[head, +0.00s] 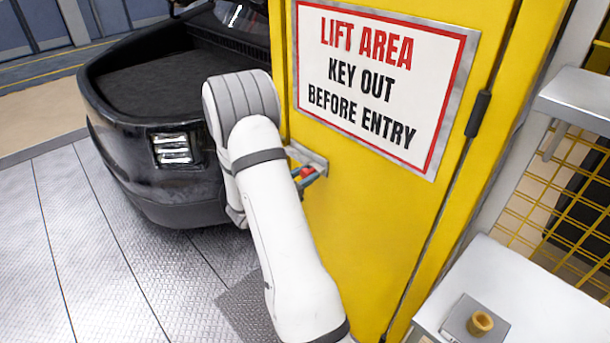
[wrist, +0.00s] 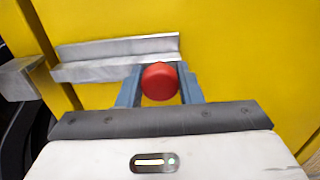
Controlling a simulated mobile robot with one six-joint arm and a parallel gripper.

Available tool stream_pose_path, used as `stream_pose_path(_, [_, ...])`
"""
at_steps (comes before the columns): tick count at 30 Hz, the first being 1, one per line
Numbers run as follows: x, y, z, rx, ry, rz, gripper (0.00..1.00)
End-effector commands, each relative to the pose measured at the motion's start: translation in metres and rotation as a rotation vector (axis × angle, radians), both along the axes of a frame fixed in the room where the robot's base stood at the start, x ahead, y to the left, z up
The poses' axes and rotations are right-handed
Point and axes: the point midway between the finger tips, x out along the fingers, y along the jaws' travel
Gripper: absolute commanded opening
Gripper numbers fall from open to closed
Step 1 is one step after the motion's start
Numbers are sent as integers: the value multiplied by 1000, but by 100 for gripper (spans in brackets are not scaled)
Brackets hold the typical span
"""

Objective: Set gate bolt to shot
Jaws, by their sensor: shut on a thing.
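The gate bolt's red knob (wrist: 160,82) is between the two blue-grey fingers of my gripper (wrist: 160,90) in the wrist view. My gripper is shut on the knob. A grey metal bracket (wrist: 90,70) of the bolt runs along the yellow gate (wrist: 245,60) just behind the fingers, mostly to the left of the knob. In the head view the knob (head: 306,172) shows as a small red spot by a metal plate (head: 312,158) on the gate (head: 370,215), with my gripper (head: 309,180) at it. My arm hides part of the bolt there.
A grey metal block (wrist: 20,80) stands left of the gate edge in the wrist view. A sign (head: 380,75) is fixed above the bolt. A black vehicle (head: 150,120) stands behind the gate. A white counter (head: 490,290) with a brass-coloured knob (head: 481,322) is at right.

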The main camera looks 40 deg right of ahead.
Motion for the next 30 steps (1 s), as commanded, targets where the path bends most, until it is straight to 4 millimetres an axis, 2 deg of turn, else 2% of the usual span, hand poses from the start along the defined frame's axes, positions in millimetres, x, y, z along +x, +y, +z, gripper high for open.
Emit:
stream_pose_path(1, [0,0,0,0,0,0,9])
stream_pose_path(4, [0,0,0,0,0,0,1])
stream_pose_path(10, [2,1,-1,0,-1,1,0])
stream_pose_path(19, [48,5,-2,-2,-3,2,0])
stream_pose_path(22, [55,5,-1,-1,-1,3,0])
stream_pose_path(30, [56,6,1,-1,-2,6,0])
